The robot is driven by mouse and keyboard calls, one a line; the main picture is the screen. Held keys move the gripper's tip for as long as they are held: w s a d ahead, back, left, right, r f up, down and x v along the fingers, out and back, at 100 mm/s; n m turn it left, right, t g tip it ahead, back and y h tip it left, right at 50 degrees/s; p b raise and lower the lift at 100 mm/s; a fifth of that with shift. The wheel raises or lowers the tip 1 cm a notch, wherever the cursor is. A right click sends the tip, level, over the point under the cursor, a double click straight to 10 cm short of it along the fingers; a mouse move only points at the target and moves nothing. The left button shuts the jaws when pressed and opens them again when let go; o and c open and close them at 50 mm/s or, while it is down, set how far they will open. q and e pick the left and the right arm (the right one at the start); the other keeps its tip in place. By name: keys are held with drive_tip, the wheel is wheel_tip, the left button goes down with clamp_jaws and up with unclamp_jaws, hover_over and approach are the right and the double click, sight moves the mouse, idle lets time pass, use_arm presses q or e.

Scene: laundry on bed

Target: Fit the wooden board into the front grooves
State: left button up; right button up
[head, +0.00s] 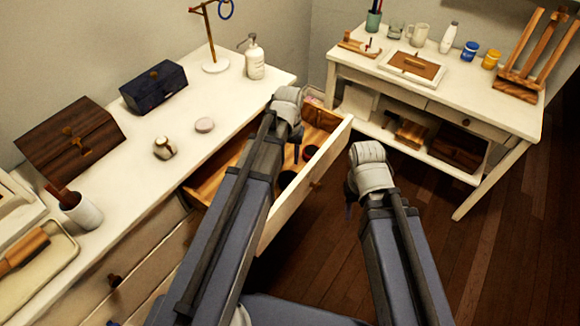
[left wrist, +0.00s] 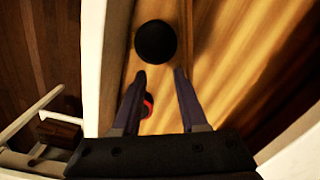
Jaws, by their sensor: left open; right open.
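The drawer (head: 310,185) of the white dresser is pulled open, its inside pale wood. My left gripper (left wrist: 160,76) is open and empty above the drawer, pointing down; its fingers are mostly hidden by my arm in the head view. In the left wrist view, a black round thing (left wrist: 155,41) lies beyond the fingertips and a red and black thing (left wrist: 148,104) shows between the fingers. I cannot tell the wooden board or the front grooves apart from the drawer's wood. My right gripper (head: 349,205) is open, apart from the drawer's front, above the floor.
The dresser top holds a dark wooden box (head: 70,140), a navy box (head: 153,88), a pump bottle (head: 254,58) and a white cup (head: 80,209). A white side table (head: 440,91) with bottles stands at the back right. The wooden floor (head: 480,250) is clear.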

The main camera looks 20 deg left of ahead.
use_arm(q)
wheel_tip(320, 180, down, 5)
drive_tip(key=b, duration=0.4)
drive_tip(key=shift+w+d+r, duration=0.1)
drive_tip(key=shift+r, duration=0.1)
drive_tip(key=shift+r, duration=0.1)
drive_tip(key=shift+c, duration=0.3)
clamp_jaws()
idle(0.4)
drive_tip(key=shift+o, duration=0.3)
unclamp_jaws()
